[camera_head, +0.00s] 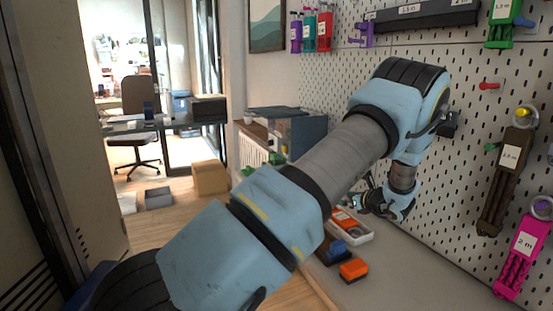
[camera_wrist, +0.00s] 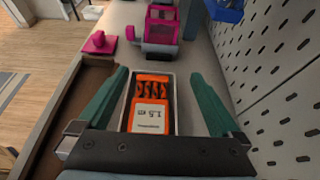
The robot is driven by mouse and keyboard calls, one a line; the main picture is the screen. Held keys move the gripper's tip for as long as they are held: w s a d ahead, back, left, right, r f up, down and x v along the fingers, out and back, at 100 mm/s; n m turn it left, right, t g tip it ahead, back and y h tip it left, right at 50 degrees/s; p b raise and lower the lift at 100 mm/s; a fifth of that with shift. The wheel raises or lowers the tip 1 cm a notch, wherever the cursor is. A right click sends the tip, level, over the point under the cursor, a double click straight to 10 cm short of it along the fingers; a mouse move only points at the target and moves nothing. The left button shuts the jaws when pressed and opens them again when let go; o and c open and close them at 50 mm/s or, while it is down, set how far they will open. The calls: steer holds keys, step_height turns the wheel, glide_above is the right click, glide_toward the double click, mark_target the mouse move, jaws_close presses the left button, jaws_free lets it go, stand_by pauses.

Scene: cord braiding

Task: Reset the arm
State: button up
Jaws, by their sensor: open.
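My gripper (camera_wrist: 152,105) is open in the wrist view, its two green fingers spread wide with nothing between them touching. An orange block with dark slots and a "1.5" label (camera_wrist: 152,100) lies in a white tray (camera_wrist: 173,75) below and between the fingers in that view. In the head view my arm reaches across to the right, and my gripper end (camera_head: 368,202) hangs over the grey worktop, near the white tray with the orange block (camera_head: 345,222). The fingertips are small and partly hidden there.
A pegboard wall (camera_head: 460,150) with labelled hanging tools stands close on the right. Magenta items (camera_wrist: 161,25) stand beyond the tray. The worktop's front right looks clear.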

steer(key=s+a+r+n+g, duration=0.2)
steer(key=s+a+n+g, duration=0.3)
steer(key=a, duration=0.5)
steer(key=s+a+r+n+g, duration=0.25)
steer(key=s+a+n, duration=0.25)
steer(key=a+n, duration=0.4)
steer(key=s+a+r+n+g+h, duration=0.1)
steer(key=s+a+r+n+h, duration=0.1)
steer(key=s+n, duration=0.3)
steer(key=s+a+r+n+g+h, duration=0.1)
steer(key=s+a+r+n+h, duration=0.1)
steer(key=s+a+n, duration=0.2)
steer(key=s+a+r+n+g+h+p, duration=0.1)
steer(key=s+a+n+h, duration=0.1)
steer(key=s+n, duration=0.5)
steer(key=s+a, duration=0.1)
steer(key=s, duration=0.2)
steer(key=shift+a+r, duration=0.2)
steer(key=shift+r, duration=0.2)
steer(key=shift+c, duration=0.2)
